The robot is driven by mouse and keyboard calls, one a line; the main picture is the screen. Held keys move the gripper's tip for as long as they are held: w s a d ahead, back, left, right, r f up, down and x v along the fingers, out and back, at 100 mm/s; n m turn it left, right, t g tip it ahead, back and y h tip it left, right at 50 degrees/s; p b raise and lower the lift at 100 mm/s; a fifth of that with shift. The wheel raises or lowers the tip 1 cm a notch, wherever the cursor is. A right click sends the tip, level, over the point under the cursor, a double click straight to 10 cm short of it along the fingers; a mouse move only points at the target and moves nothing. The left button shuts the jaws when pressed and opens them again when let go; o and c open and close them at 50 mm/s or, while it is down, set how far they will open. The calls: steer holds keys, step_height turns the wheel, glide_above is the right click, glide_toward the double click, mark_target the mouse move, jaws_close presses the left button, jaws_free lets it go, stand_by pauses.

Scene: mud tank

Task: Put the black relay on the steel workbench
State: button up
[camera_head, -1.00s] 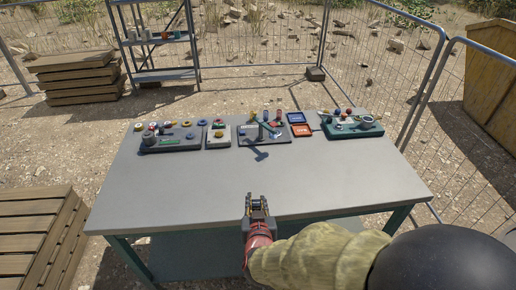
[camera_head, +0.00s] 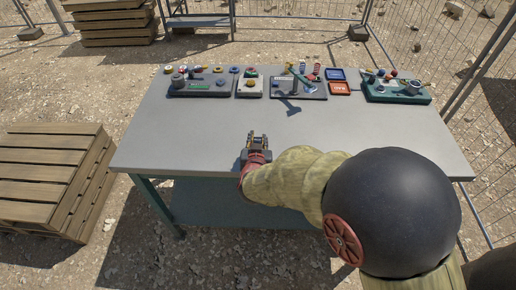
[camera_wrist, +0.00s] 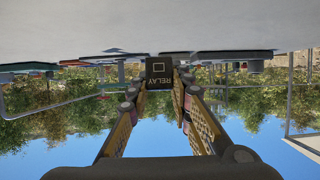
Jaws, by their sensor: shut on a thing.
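The black relay (camera_wrist: 160,71), marked "RELAY", is held between the fingertips of my gripper (camera_wrist: 160,90) in the wrist view, which is upside down. In the head view my gripper (camera_head: 257,143) is over the front edge of the steel workbench (camera_head: 210,130), near the middle of that edge. The relay is too small there to make out clearly. The workbench has a grey top and green legs. I cannot tell how high the relay is above the top.
Along the back of the bench stand a grey control panel (camera_head: 200,88), a button box (camera_head: 250,88), a panel with a lever (camera_head: 300,90), blue and red trays (camera_head: 340,89), and a green panel (camera_head: 398,95). The front half is bare. Wooden pallets (camera_head: 45,180) are at left.

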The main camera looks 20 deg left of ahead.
mark_target(258, 140)
steer(key=w+f, duration=0.1)
steer(key=w+f+b, duration=0.1)
steer(key=shift+w+a+f, duration=0.1)
steer(key=shift+a+f, duration=0.2)
steer(key=shift+a, duration=0.05)
steer(key=shift+w+a+f+b, duration=0.15)
steer(key=shift+f+b, duration=0.4)
steer(key=shift+f, duration=0.35)
steer(key=shift+w+d+f+b, duration=0.1)
steer(key=shift+f+b, duration=0.4)
steer(key=shift+f, duration=0.4)
steer(key=shift+f, duration=0.15)
steer(key=o, duration=1)
